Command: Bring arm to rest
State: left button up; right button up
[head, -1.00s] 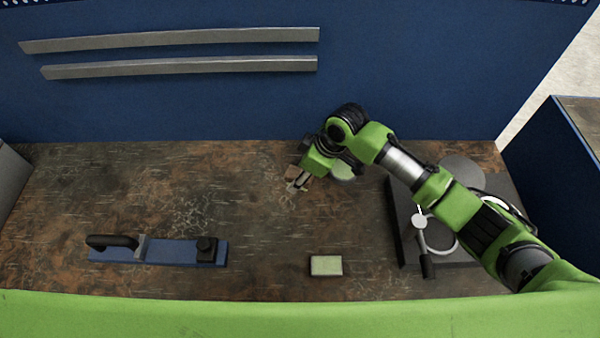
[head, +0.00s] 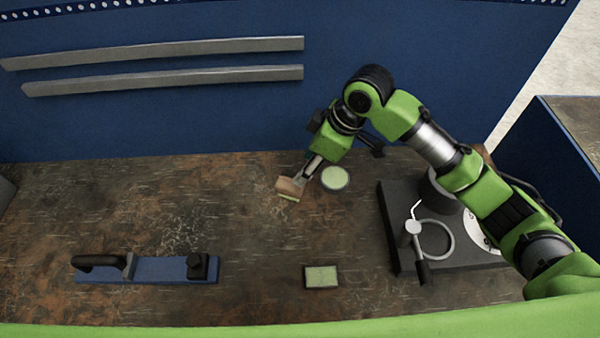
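A dark rectangular base (head: 400,205) stands on the bench at the right. On it are a silver ring (head: 437,240) with a pivot and a short black handle, a dark cylinder (head: 436,190) and a partly hidden white dial (head: 480,232). My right arm passes over the base's right side and hides part of it. My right gripper (head: 311,170) is left of the base, pointing down-left at a small tan block (head: 290,187). The fingertips are close to the block; I cannot tell whether they grip it. My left gripper is not in view.
A pale green round disc (head: 334,178) lies just right of the gripper. A dark-framed pale green rectangle (head: 321,277) lies at front centre. A blue bar with black handles (head: 160,270) lies at front left. A blue wall (head: 200,120) with grey rails closes the back. The bench's centre left is clear.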

jog(key=shift+d+r, duration=0.15)
jog(key=shift+r, duration=0.25)
